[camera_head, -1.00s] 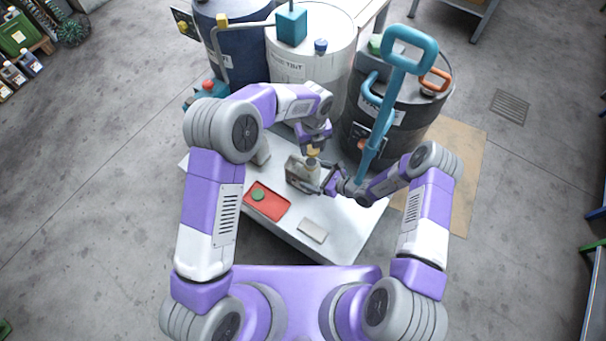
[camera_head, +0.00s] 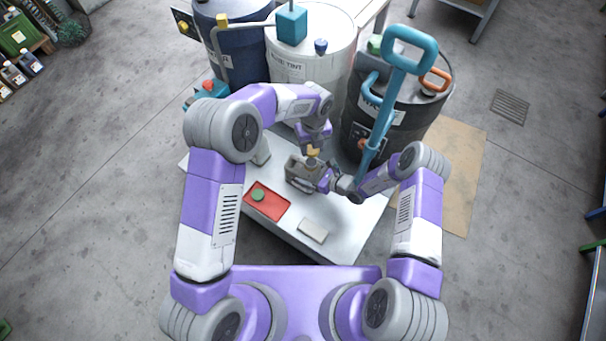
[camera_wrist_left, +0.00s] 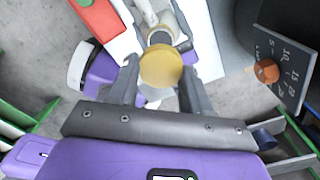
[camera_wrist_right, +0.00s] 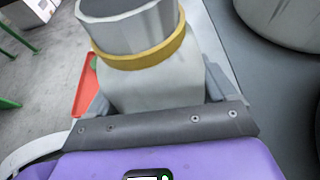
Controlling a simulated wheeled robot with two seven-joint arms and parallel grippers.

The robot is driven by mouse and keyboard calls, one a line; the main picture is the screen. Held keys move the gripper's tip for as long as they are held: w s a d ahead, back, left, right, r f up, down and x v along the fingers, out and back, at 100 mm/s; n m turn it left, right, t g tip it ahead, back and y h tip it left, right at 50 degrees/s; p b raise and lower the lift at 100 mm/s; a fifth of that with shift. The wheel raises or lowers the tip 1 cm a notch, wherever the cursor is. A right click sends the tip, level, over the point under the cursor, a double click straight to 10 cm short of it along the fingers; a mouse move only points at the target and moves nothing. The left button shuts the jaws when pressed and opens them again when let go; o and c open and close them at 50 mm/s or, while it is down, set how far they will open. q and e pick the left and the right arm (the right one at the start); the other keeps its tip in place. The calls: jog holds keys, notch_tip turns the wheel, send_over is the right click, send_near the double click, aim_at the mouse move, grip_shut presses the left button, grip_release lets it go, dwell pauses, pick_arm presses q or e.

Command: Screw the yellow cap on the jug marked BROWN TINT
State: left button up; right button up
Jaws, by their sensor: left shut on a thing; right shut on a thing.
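The yellow cap (camera_wrist_left: 161,68) is held between the fingers of my left gripper (camera_head: 313,149). It also shows in the head view (camera_head: 313,154), close above the jug. The grey jug (camera_head: 298,172) stands on the white table. Its dark round mouth (camera_wrist_left: 159,38) shows beyond the cap's edge in the left wrist view, so the cap does not cover it in that view. My right gripper (camera_head: 324,182) is shut on the jug from the right.
A red tray (camera_head: 279,211) with a green disc (camera_head: 258,195) and a pale block (camera_head: 312,230) lie on the white table (camera_head: 340,245). Large drums, one white (camera_head: 338,45) and one dark (camera_head: 417,105), stand behind. A teal-handled tool (camera_head: 384,110) rises at the right.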

jog(key=shift+c, duration=1)
pick_arm(q)
send_over(310, 163)
jog(key=shift+d+f, duration=0.15)
jog(key=shift+f, duration=1.1)
jog(key=shift+d+f, duration=0.1)
jog(key=shift+f, duration=1.15)
jog(key=shift+f, duration=0.9)
jog(key=shift+f, duration=0.55)
pick_arm(e)
grip_shut()
pick_arm(q)
jog(key=m, duration=0.7)
jog(key=shift+a, duration=0.15)
jog(key=m, duration=0.4)
jog(key=shift+f, duration=0.15)
jog(key=m, duration=0.2)
jog(key=shift+w+m, duration=0.1)
jog(key=shift+m, duration=0.2)
